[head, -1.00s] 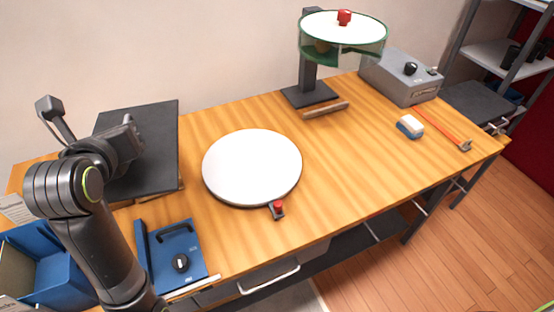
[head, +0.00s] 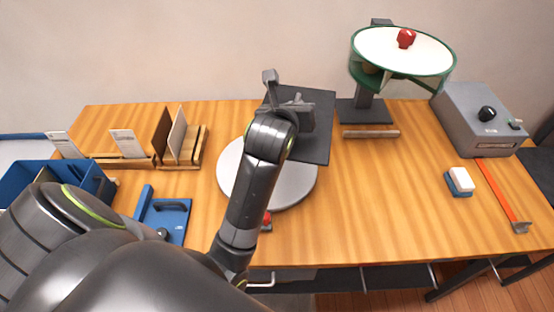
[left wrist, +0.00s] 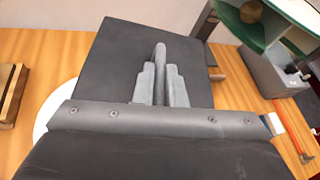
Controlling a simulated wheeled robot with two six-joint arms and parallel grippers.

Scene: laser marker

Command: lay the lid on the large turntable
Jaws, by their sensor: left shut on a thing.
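The lid (head: 319,130) is a dark square plate, held in the air at the far right part of the large turntable as seen in the head view. The large turntable (head: 299,189) is a white-grey disc on the table, partly hidden by my left arm and the lid. My left gripper (head: 292,112) is shut on the lid's upright grip, which shows between the two fingers in the left wrist view (left wrist: 161,80). The lid (left wrist: 120,60) fills the middle there, and a white edge of the turntable (left wrist: 48,108) shows at the left. My right gripper is out of view.
A stand with a green-rimmed round top (head: 400,52) and a grey box (head: 478,118) stand at the back right. A white-and-blue block (head: 459,182) lies on the right.

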